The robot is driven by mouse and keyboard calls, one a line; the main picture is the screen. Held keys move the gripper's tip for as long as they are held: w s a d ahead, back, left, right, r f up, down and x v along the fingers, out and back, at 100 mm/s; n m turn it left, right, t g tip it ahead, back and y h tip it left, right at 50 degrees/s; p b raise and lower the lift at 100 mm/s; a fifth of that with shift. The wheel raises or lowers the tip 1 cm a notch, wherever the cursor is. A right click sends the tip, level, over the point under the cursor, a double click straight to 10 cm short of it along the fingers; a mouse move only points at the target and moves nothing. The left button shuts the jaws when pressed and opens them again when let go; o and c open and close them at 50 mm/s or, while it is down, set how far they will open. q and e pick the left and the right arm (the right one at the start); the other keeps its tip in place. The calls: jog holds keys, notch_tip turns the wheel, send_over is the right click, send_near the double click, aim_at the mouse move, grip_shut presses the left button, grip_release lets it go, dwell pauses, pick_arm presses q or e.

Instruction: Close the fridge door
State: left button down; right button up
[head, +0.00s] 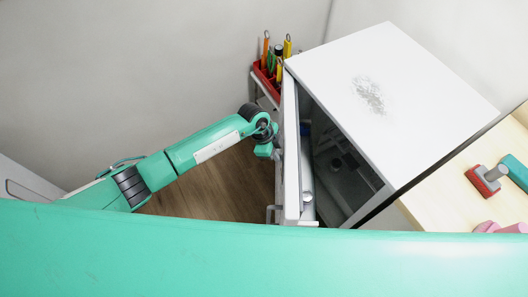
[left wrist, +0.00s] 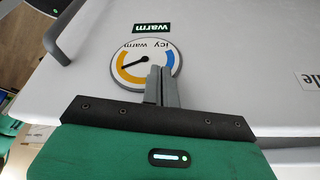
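The white fridge (head: 415,75) stands at the right in the head view. Its door (head: 291,150) is partly open, seen nearly edge-on, with a gap showing the dark interior. My left gripper (head: 278,154) is at the outer face of the door. In the left wrist view the door face (left wrist: 230,65) fills most of the picture, with a round icy-warm dial (left wrist: 130,62). The left gripper's fingers (left wrist: 160,82) are together, empty, and overlap the dial; whether they touch the door I cannot tell. A door handle (left wrist: 62,30) shows at upper left. My right gripper is not in view.
A red caddy of tools (head: 265,75) stands on a small rack behind the door. Wooden floor (head: 225,185) lies clear left of the door.

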pick_arm(q)
jog(key=w+d+b, duration=0.2)
jog(key=d+b, duration=0.2)
jog(key=d, duration=1.2)
jog(key=shift+w, duration=0.15)
